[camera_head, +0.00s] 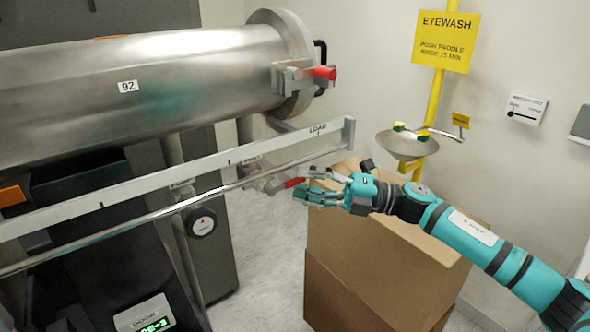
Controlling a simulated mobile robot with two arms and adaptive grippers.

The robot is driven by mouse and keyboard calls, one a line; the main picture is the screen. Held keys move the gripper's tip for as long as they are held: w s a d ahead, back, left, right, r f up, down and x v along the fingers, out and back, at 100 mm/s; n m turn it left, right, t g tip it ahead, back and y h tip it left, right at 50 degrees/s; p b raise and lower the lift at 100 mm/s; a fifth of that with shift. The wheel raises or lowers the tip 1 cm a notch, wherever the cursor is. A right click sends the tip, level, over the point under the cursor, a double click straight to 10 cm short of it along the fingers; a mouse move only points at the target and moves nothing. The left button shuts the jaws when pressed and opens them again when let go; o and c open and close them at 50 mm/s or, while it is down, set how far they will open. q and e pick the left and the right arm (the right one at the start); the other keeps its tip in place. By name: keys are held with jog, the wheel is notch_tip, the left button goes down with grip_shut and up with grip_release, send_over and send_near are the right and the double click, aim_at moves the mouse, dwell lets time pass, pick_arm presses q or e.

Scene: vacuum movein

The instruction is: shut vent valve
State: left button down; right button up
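A valve with a red lever (294,183) sits on the thin metal pipe below the white rail, near the rail's right end. I take it to be the vent valve, though no label on it is readable. My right gripper (307,184) comes in from the right at the lever's end. Its fingers are apart, one above and one below the lever's tip. I cannot tell whether they touch it. A second red handle (322,73) is on the flange of the steel chamber (200,85), higher up. My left gripper is out of view.
Stacked cardboard boxes (385,255) stand under my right forearm. A white rail marked LOAD (230,155) runs above the pipe (130,229). An eyewash bowl (406,147) on a yellow post is behind. A dial (202,222) is at lower left. Floor (265,260) shows between dial and boxes.

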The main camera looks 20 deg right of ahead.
jog(key=shift+x, duration=1.1)
jog(key=shift+w+a+p, duration=0.15)
jog(key=shift+p, duration=0.15)
grip_shut()
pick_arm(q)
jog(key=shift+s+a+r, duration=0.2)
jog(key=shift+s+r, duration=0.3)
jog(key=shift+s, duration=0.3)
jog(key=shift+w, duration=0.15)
